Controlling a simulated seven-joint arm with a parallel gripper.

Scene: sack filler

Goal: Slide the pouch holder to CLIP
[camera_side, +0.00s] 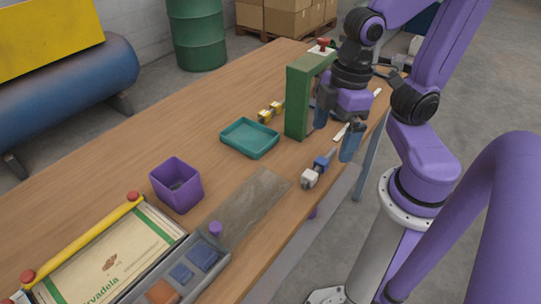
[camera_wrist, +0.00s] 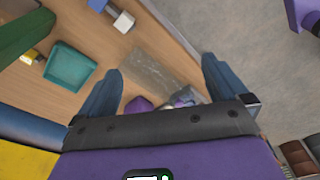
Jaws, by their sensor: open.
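No part is readably marked CLIP, and I cannot tell for sure which part is the pouch holder. In the side view my gripper (camera_side: 337,132) hangs pointing down by the right edge of the table, just right of a green arch (camera_side: 297,100). Its blue fingers are apart with nothing seen between them. In the wrist view the fingers (camera_wrist: 162,70) are also spread wide. A small white and blue fitting (camera_side: 310,178) lies on the table below and left of the fingers in the side view; it also shows in the wrist view (camera_wrist: 123,21).
A teal tray (camera_side: 232,144) and yellow fitting (camera_side: 265,116) are left of the arch. A purple bin (camera_side: 169,200) stands nearer the camera. A sack (camera_side: 105,262) lies under a yellow bar (camera_side: 80,238) beside a grey tray (camera_side: 215,275). A brownish flat plate (camera_side: 250,203) lies beyond it.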

